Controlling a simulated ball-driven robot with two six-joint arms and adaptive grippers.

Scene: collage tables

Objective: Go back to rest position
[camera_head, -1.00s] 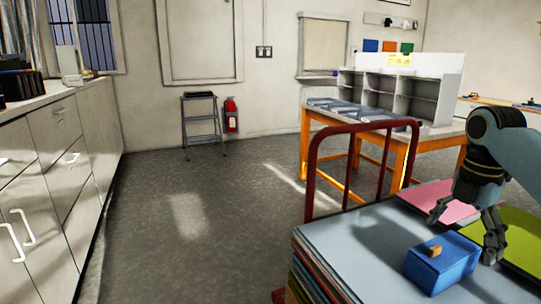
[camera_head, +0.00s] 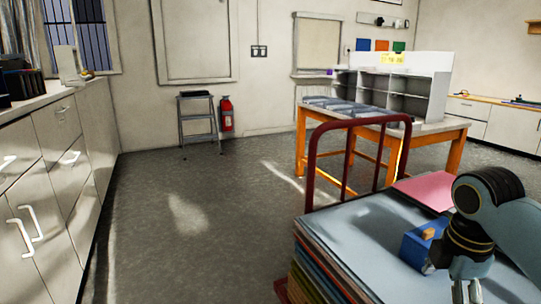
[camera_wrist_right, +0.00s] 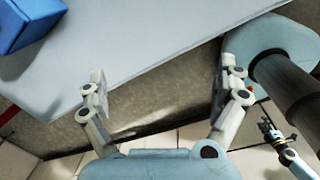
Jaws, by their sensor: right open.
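My right gripper (camera_head: 468,290) hangs low at the lower right of the head view, in front of a cart stacked with coloured sheets (camera_head: 345,245). In the right wrist view the right gripper (camera_wrist_right: 160,95) has its two fingers wide apart with nothing between them. It is over the edge of the stack's light-blue top sheet (camera_wrist_right: 150,40), with floor below. A blue block (camera_head: 415,243) with a small wooden piece (camera_head: 428,233) on top sits on the stack, partly hidden by my right arm. My left gripper is not in the head view.
The cart has a red rail (camera_head: 312,160). Behind it stands an orange-legged table (camera_head: 440,127) with a white shelf unit (camera_head: 405,90). A step stool (camera_head: 197,120) and a fire extinguisher (camera_head: 226,112) are by the back wall. Cabinets (camera_head: 60,170) line the left. The middle floor is clear.

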